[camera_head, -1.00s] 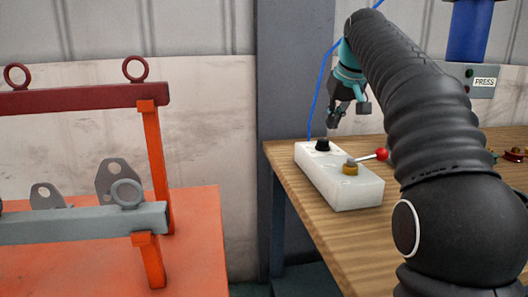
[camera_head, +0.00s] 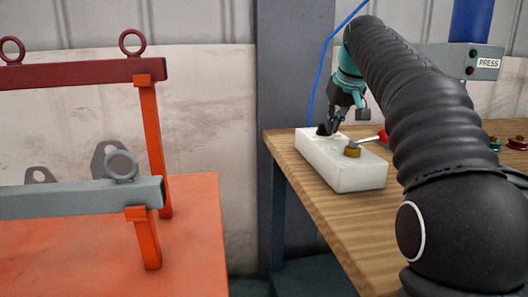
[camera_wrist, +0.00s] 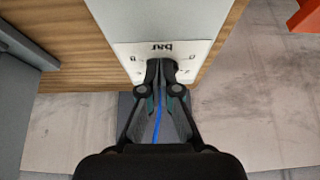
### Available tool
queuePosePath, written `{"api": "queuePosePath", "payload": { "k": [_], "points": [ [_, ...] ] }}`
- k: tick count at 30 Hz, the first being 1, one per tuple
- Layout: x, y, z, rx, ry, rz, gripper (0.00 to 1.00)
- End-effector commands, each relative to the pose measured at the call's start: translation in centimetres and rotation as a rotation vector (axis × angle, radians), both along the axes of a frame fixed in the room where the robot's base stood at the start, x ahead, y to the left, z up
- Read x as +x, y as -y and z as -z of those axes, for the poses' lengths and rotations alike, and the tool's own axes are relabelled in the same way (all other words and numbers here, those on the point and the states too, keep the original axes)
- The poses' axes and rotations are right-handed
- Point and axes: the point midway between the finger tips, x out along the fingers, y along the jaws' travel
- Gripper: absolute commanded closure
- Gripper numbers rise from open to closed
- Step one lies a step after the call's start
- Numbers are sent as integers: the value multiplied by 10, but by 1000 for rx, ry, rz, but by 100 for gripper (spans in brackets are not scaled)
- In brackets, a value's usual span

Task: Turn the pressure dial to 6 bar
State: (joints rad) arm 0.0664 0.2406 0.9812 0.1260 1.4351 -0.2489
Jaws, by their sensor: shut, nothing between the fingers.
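The pressure dial (camera_head: 322,130) is a small black knob on the far end of a white box (camera_head: 350,175) on the wooden table. My gripper (camera_head: 333,127) points down at the dial, its fingertips right beside or over it; I cannot tell whether they touch. In the wrist view my gripper (camera_wrist: 166,66) has its fingers close together over the dial's scale plate (camera_wrist: 135,50), which reads "bar" upside down. The fingers hide the knob and most of the scale there, so the dial's setting cannot be read.
A brass valve (camera_head: 352,152) with a red-balled lever (camera_head: 383,136) sits on the same box, nearer the camera. A grey PRESS panel (camera_head: 487,65) is behind my arm. An orange table (camera_head: 190,255) with a lifting frame stands at left. A blue cable (camera_head: 318,90) hangs behind.

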Motion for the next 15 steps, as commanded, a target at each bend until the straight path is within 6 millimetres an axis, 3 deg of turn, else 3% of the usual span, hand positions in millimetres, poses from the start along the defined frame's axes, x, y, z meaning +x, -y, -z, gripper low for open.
{"api": "queuePosePath", "payload": {
  "k": [15],
  "points": [
    [4,-1,0,0,-1,0,100]
  ]
}}
